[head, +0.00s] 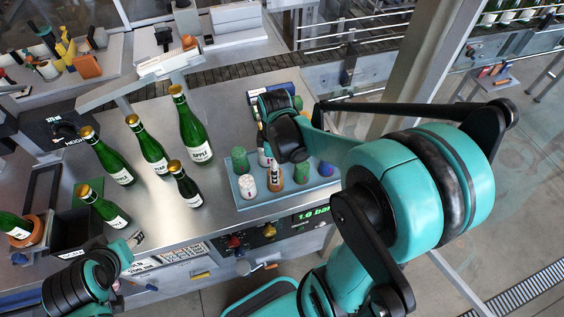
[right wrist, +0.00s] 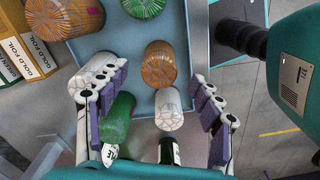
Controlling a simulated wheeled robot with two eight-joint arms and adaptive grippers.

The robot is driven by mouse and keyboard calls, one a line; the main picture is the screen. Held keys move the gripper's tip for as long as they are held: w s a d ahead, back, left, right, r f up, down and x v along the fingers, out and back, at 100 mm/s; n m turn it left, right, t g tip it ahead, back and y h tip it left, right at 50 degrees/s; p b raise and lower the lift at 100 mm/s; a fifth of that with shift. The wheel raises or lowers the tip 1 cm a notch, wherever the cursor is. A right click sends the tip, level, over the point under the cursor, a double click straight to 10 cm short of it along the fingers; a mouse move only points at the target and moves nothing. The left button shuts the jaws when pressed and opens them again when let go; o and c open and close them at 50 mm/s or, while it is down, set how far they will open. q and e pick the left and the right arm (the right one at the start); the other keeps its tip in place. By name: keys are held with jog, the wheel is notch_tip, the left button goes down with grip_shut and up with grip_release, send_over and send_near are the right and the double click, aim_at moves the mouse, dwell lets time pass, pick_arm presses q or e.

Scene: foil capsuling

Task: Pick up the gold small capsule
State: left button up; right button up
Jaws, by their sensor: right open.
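The smaller gold-brown capsule (right wrist: 158,63) stands in the blue-grey tray (right wrist: 165,22) in the right wrist view. A white capsule (right wrist: 168,108) is just below it in that picture, between my fingers. My right gripper (right wrist: 157,82) is open and empty above the tray, its fingers spread to either side of these two capsules. In the head view my right arm and hand hide part of the tray (head: 250,205) and its capsules. My left gripper (head: 128,250) is low at the left, near the table's front edge; its fingers are too small to read.
A larger gold-brown capsule (right wrist: 65,15), a white one (right wrist: 97,75) and a green one (right wrist: 118,118) stand close by. Gold foil boxes (right wrist: 22,45) are beside the tray. Several green bottles (head: 192,135) stand left of the tray. Bare table lies between them.

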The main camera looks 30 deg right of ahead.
jog(key=f, duration=0.2)
jog(key=f+b, duration=0.1)
jog(key=f, duration=0.2)
jog(key=f+b, duration=0.1)
jog(key=f, duration=0.1)
jog(key=shift+w+a+f, duration=0.2)
jog(key=shift+a+f, duration=0.05)
jog(key=shift+f, duration=0.1)
jog(key=c, duration=0.8)
